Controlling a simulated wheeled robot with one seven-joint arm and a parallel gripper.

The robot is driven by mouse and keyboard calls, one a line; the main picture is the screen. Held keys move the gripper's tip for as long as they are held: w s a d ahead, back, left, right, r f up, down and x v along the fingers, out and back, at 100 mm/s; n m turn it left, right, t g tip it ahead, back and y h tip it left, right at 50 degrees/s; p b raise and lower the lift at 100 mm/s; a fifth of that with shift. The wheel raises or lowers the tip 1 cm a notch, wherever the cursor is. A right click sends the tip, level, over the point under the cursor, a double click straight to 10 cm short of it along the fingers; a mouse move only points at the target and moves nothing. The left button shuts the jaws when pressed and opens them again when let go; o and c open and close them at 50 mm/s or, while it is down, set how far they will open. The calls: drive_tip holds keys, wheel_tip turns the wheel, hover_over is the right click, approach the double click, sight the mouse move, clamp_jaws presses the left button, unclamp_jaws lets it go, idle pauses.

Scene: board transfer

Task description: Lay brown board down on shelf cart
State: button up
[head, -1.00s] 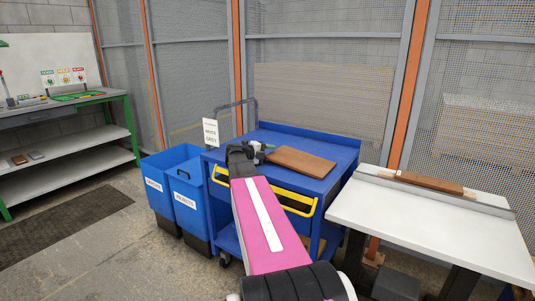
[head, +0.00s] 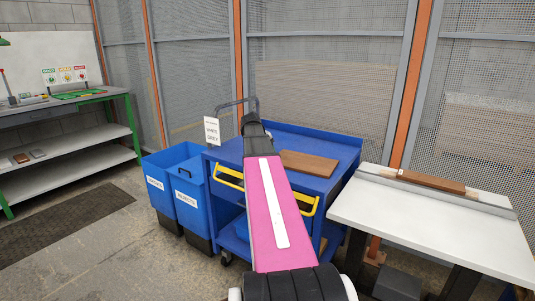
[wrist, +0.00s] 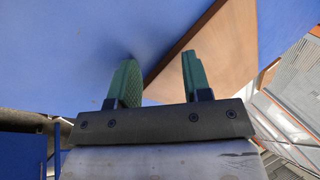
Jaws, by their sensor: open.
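The brown board (head: 309,164) lies flat on the top of the blue shelf cart (head: 340,178), right of the cart's middle. In the wrist view the board (wrist: 215,50) is beyond and to the right of my gripper (wrist: 157,75), whose two green fingers stand apart. In the head view my pink arm hides the gripper.
Two blue bins (head: 185,195) stand left of the cart. A white table (head: 430,220) at the right carries another brown board (head: 432,182) by its rear rail. A sign (head: 212,131) is on the cart's handle side. Yellow handles front the cart.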

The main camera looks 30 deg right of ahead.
drive_tip(key=shift+r, duration=0.1)
drive_tip(key=shift+a+r, duration=0.3)
drive_tip(key=shift+a, duration=0.4)
drive_tip(key=shift+a+r, duration=0.3)
drive_tip(key=shift+a, duration=0.4)
drive_tip(key=o, duration=0.6)
drive_tip(key=shift+w, duration=0.1)
drive_tip(key=shift+c, duration=0.2)
wheel_tip(320, 180, up, 8)
drive_tip(key=a, duration=0.1)
drive_tip(key=shift+a, duration=0.15)
drive_tip(key=shift+f, duration=0.15)
